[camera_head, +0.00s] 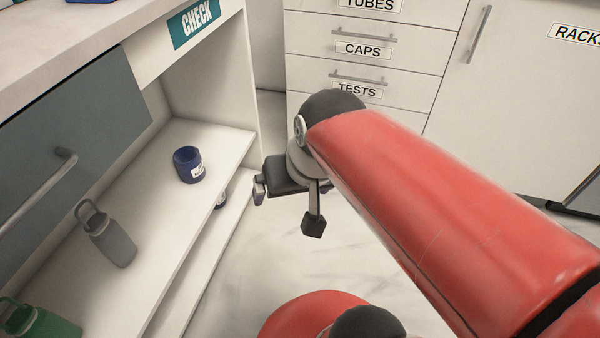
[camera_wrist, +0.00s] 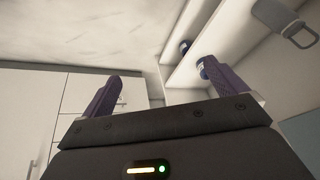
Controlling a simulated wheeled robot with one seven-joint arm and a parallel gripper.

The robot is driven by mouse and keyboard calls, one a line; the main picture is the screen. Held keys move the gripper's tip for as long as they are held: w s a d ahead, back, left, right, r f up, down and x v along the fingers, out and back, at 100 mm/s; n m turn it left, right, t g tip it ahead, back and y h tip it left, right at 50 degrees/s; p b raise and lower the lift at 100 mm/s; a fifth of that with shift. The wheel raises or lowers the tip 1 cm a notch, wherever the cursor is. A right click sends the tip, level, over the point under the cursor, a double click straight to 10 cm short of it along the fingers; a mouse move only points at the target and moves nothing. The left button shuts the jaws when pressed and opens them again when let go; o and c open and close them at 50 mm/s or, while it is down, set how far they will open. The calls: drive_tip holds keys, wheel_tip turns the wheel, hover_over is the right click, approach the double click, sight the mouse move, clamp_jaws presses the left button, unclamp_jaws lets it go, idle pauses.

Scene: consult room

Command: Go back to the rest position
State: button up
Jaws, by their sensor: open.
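My gripper (camera_head: 287,190) hangs at the end of my red arm, to the right of the open shelves under the counter. In the wrist view my gripper (camera_wrist: 163,88) shows its two purple-grey fingers spread wide, with nothing between them. A dark blue jar (camera_head: 189,164) with a white label stands on the upper shelf, to the left of my gripper and apart from it. A second blue item with a white label (camera_head: 221,198) is partly hidden on the lower shelf.
A grey bottle (camera_head: 107,236) and a green bottle (camera_head: 38,322) are on the shelf (camera_head: 215,143). A drawer cabinet (camera_head: 405,52) with labels stands behind my arm. The pale floor (camera_head: 250,270) shows bare below my gripper.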

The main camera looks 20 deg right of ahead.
drive_tip(key=s+d, duration=0.1)
drive_tip(key=s+d+n+t, duration=0.1)
drive_tip(key=shift+s+r+h, duration=0.15)
drive_tip(key=shift+s+h, duration=0.2)
drive_tip(key=shift+h, duration=0.05)
drive_tip(key=shift+r+p, duration=0.65)
idle(0.4)
